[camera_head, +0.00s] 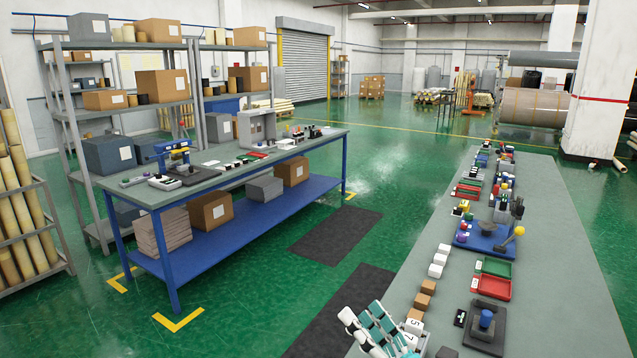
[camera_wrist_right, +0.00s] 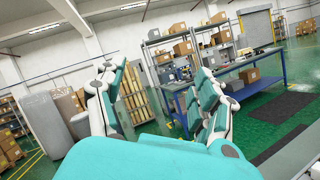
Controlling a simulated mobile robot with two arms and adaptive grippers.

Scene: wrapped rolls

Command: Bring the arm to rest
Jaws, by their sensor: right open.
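My right gripper (camera_head: 372,325) shows at the bottom of the head view, white with teal finger pads, at the left edge of the near grey-green table (camera_head: 540,260). In the right wrist view my right gripper (camera_wrist_right: 158,95) has its two fingers wide apart, with nothing between them but the distant room. It is open and empty. My left gripper is not in view.
White blocks (camera_head: 439,259) and brown blocks (camera_head: 424,294) lie along the table's left side near the gripper. A red tray (camera_head: 493,287) and a dark device with a blue knob (camera_head: 487,320) stand right of them. The table's right side is clear. A blue-legged workbench (camera_head: 230,165) stands across the aisle.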

